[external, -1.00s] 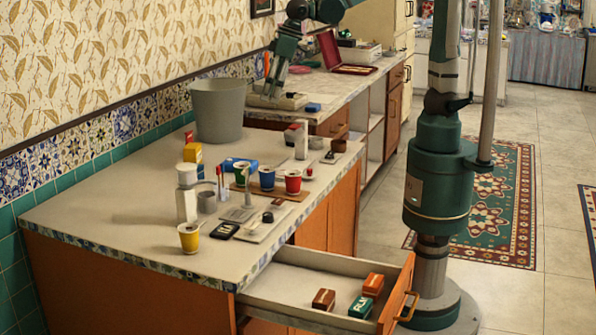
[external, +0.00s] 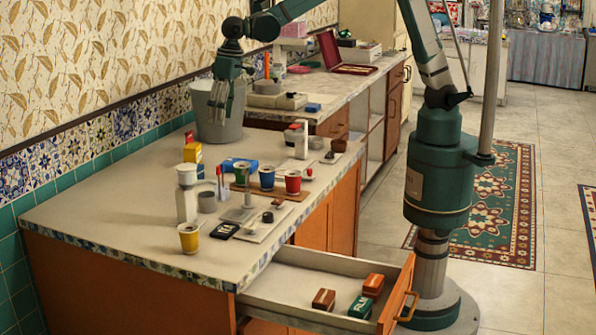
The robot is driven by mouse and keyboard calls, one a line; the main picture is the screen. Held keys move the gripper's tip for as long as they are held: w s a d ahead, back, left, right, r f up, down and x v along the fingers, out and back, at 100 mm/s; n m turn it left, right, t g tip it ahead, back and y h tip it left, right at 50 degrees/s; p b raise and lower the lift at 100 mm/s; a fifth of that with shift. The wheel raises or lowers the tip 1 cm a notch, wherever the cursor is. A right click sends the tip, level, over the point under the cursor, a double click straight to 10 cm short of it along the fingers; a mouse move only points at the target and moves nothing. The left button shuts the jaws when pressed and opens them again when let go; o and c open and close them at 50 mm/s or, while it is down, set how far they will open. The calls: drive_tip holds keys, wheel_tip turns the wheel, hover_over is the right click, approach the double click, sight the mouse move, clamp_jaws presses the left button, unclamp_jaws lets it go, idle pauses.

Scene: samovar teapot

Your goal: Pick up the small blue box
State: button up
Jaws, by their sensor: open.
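Two blue items show, and I cannot tell for sure which one is the small blue box. A small flat blue box (external: 313,107) lies on the far counter near its front edge. A larger blue box (external: 240,165) lies on the near counter behind the paper cups, partly hidden by them. My gripper (external: 219,113) points down in front of the grey bucket, above the near counter. It is open, with nothing seen between its fingers. It is left of the flat blue box and above and behind the larger one.
The grey bucket (external: 206,127) stands near the wall. Yellow, blue and red cups, a white bottle (external: 186,205) and a yellow box (external: 193,153) crowd the near counter. An open drawer (external: 290,287) holds several small boxes. The near counter's left part is clear.

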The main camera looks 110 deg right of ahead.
drive_tip(key=w+d+f, duration=0.1)
drive_tip(key=w+f, duration=0.2)
drive_tip(key=f, duration=0.1)
drive_tip(key=w+d+f+m+g+p, duration=0.1)
drive_tip(key=w+d+f, duration=0.1)
drive_tip(key=w+f, duration=0.2)
drive_tip(key=w+d+f+m+p, duration=0.1)
drive_tip(key=w+d+f, duration=0.1)
drive_tip(key=w+f, duration=0.2)
drive_tip(key=shift+d+f+g, duration=0.1)
drive_tip(key=shift+f+g, duration=0.3)
drive_tip(key=shift+f, duration=0.25)
drive_tip(key=shift+w+f, duration=0.1)
drive_tip(key=shift+f, duration=0.15)
drive_tip(key=shift+f, duration=1.35)
drive_tip(key=shift+d+f+b, duration=0.2)
drive_tip(key=shift+f+b, duration=0.2)
drive_tip(key=shift+f, duration=2.2)
